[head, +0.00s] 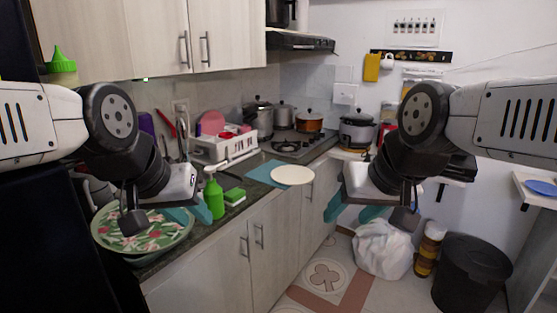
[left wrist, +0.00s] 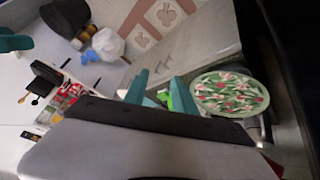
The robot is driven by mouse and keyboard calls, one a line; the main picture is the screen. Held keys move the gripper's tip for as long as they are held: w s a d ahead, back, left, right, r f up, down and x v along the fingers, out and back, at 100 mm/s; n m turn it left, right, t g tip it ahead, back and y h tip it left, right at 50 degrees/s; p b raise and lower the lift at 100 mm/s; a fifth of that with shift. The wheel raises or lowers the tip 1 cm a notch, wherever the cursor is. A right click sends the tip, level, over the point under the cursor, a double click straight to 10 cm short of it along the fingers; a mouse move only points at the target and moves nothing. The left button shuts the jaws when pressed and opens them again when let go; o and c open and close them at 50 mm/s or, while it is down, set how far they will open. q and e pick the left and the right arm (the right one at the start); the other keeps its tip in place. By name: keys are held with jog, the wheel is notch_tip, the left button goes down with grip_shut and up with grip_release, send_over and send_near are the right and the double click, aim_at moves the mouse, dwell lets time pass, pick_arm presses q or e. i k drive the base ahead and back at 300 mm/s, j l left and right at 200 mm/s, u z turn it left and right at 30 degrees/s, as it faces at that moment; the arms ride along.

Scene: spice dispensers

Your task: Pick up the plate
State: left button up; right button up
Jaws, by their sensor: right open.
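A plain cream plate (head: 292,175) lies on the counter by its front edge, in the middle of the head view. A round green plate or tray with a red and white pattern (head: 150,236) lies at the left end of the counter; it also shows in the left wrist view (left wrist: 230,92). My left gripper (head: 188,211) is open and empty, its teal fingers apart, right of the patterned plate and left of the cream plate. My right gripper (head: 355,208) is open and empty, in front of the counter and right of the cream plate. My left arm partly hides the patterned plate.
A green soap bottle (head: 214,194) and a green sponge (head: 235,196) stand between my left gripper and the cream plate. A white dish rack (head: 222,148) and a stove with pots (head: 300,146) are behind. A blue plate (head: 541,187) lies on a shelf at far right.

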aim_at(288, 175)
jog(key=i+l+z, duration=0.2)
jog(key=i, duration=0.25)
jog(key=i+l+z, duration=0.15)
jog(key=i, duration=0.35)
jog(key=i+l+z, duration=0.2)
jog(key=i, duration=0.3)
